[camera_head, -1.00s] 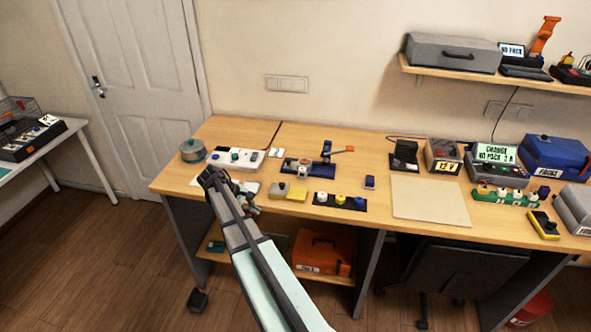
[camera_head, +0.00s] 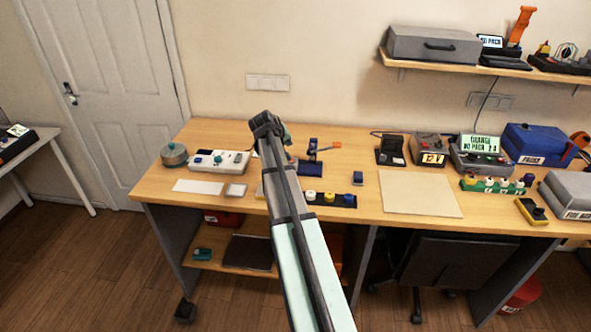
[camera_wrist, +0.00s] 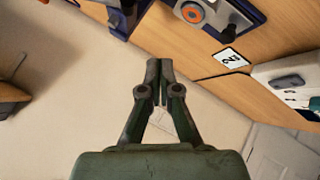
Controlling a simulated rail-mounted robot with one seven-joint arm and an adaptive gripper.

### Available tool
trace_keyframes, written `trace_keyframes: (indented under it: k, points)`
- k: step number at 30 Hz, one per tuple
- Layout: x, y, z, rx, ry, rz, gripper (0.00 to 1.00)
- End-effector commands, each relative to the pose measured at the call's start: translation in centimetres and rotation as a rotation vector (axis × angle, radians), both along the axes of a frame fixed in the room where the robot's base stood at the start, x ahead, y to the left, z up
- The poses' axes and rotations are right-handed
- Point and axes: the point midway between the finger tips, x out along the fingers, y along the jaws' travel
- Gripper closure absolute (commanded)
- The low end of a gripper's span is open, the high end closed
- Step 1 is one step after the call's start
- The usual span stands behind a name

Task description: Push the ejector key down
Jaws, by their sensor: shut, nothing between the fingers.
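I cannot pick out a part that is clearly the ejector key. A blue fixture (camera_head: 309,167) with a post and an orange-tipped lever (camera_head: 326,148) stands at the back of the bench, partly hidden by my arm. In the wrist view, a blue device (camera_wrist: 238,12) with an orange ring (camera_wrist: 192,13) shows at the top. My gripper (camera_wrist: 158,68) is shut and empty, with its fingertips apart from the device and the pale wall behind them.
A white panel (camera_head: 232,164) with knobs and a round tin (camera_head: 174,155) are at the bench's left. A dark strip with coloured knobs (camera_head: 330,200) lies in front. A bare beige mat (camera_head: 420,193) lies right. A numbered card (camera_wrist: 231,58) shows in the wrist view.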

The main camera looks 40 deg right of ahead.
Motion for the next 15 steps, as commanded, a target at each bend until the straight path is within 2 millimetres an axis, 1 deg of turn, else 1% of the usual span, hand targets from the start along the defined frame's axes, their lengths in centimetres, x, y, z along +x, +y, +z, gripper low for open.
trace_keyframes:
  k: [10,15]
  points:
    - [0.00,-0.01,-0.05,0.000,0.001,0.000,1.00]
    - [-0.02,0.01,-0.61,0.000,0.002,0.001,1.00]
